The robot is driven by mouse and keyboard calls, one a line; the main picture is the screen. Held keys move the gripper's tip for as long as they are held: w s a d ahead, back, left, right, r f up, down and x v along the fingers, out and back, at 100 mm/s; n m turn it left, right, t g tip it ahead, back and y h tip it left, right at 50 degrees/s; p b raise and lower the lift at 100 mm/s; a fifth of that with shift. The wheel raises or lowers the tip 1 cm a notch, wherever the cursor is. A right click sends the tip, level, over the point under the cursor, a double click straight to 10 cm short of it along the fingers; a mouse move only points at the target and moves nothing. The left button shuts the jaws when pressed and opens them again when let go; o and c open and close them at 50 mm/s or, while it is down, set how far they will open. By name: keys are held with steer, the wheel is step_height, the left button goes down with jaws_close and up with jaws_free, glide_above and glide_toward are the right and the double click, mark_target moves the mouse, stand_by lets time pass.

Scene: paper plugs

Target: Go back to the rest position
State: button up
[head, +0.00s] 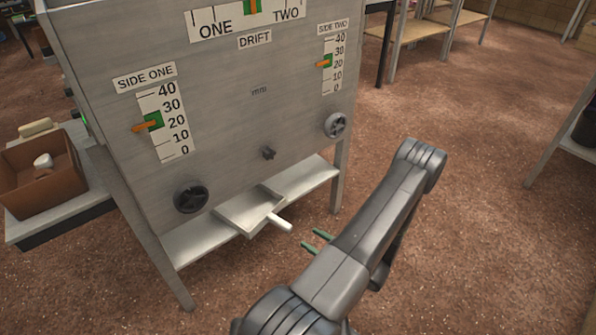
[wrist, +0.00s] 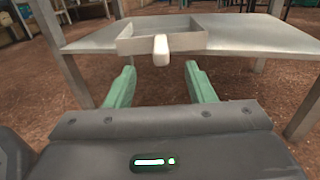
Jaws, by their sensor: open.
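My gripper (head: 316,240) is open and empty, with its two green fingers apart. In the head view it is in front of the machine, to the lower right of a shallow metal tray (head: 236,213) with a white handle (head: 280,222). In the wrist view my gripper (wrist: 155,85) points at the same tray (wrist: 190,42), and the white handle (wrist: 161,52) shows just beyond and between the fingertips, apparently apart from them. My arm stretches across the right of the head view; its wrist is partly hidden behind the arm link.
The grey machine panel (head: 250,120) carries gauges, a left handwheel (head: 191,198), a right handwheel (head: 335,125) and a small knob (head: 268,153). The tray rests on a lower shelf (head: 190,243). A brown box (head: 50,185) stands on a side table at left. Open floor lies to the right.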

mark_target(280, 221)
steer(key=b+x, duration=0.3)
steer(key=x, duration=1.1)
steer(key=shift+a, duration=0.1)
steer(key=shift+r+p, duration=0.6)
steer(key=shift+p, duration=0.05)
steer(key=shift+s+d+r, duration=0.15)
steer(key=shift+d+r, duration=0.05)
steer(key=shift+r, duration=0.05)
steer(key=shift+s+d+f, duration=0.1)
steer(key=shift+s+d, duration=0.2)
steer(key=shift+d, duration=0.1)
